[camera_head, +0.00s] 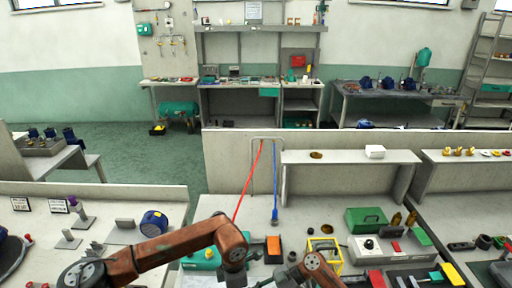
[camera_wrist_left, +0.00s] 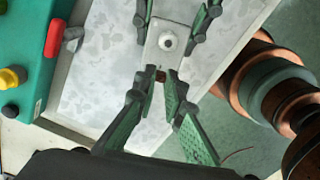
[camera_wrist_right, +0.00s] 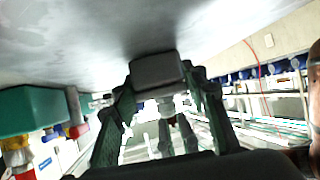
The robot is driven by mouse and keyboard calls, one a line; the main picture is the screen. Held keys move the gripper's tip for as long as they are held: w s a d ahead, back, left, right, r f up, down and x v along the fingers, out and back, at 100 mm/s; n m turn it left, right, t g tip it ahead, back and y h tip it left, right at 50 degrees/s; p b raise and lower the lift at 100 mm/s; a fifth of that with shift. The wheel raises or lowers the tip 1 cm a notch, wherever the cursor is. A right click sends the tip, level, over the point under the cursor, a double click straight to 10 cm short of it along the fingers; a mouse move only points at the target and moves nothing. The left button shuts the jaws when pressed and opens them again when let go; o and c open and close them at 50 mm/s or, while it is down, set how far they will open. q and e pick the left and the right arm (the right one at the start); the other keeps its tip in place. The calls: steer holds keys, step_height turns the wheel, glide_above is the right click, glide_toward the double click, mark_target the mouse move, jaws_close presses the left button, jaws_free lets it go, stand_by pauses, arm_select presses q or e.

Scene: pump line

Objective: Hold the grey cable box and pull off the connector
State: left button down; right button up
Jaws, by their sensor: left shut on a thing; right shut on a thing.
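The grey cable box (camera_wrist_right: 157,70) is between the fingers of my right gripper (camera_wrist_right: 160,84) in the right wrist view, a finger on each side. In the left wrist view the box (camera_wrist_left: 168,42) shows a pale face with a round fitting. My left gripper (camera_wrist_left: 162,76) is shut at its near end, on a small brownish part that seems to be the connector (camera_wrist_left: 160,75); the fingers mostly hide it. The connector appears still against the box, but the joint is unclear. In the head view the arms hide both grippers and the box.
A teal box (camera_wrist_left: 28,50) stands left in the left wrist view.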

arm_select(q)
steer(key=shift+r, duration=1.4)
arm_select(e)
steer(key=o, duration=0.9)
steer(key=shift+o, duration=0.2)
